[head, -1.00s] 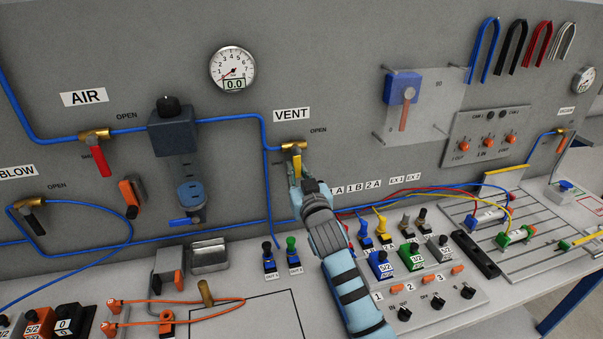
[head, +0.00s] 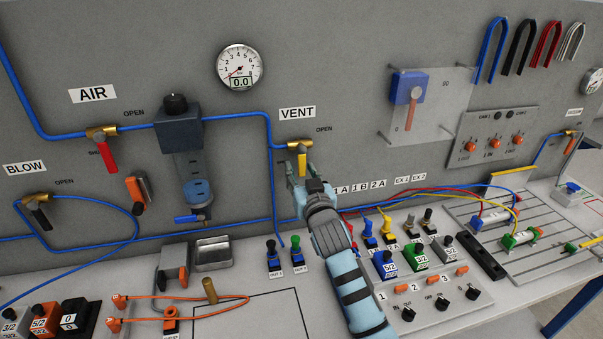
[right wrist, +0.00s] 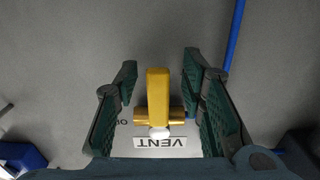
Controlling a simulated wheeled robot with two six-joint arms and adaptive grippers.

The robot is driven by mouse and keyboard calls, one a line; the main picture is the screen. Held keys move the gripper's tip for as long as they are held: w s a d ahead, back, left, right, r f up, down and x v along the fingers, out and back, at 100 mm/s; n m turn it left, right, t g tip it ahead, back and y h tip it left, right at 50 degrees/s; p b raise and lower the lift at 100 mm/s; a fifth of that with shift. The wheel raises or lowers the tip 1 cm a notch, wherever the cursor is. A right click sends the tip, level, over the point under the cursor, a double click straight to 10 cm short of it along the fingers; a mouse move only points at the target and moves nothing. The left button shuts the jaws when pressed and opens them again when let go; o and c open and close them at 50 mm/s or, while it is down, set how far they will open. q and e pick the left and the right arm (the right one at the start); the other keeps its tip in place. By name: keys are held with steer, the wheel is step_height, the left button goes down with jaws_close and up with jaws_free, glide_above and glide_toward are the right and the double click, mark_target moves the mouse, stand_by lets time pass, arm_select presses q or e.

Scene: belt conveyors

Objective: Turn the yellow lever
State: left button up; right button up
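The yellow lever (head: 302,161) hangs down from the brass VENT valve (head: 300,146) on the grey panel. In the right wrist view the lever (right wrist: 158,92) stands upright in the picture between my two dark green fingers. My right gripper (head: 301,176) is open around the lever, with a visible gap on each side of it. The VENT label (right wrist: 161,142) shows upside down in the right wrist view. My left gripper is not in view.
The red AIR lever (head: 110,156) and the black regulator (head: 178,130) are to the left. A blue tube (head: 271,190) runs down just left of my gripper. Below stand several coloured switches (head: 419,255) and a metal tray (head: 213,254) on the bench.

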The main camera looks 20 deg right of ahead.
steer(key=s+a, duration=0.2)
steer(key=s, duration=0.9)
steer(key=shift+s, duration=0.4)
steer(key=shift+a, duration=0.15)
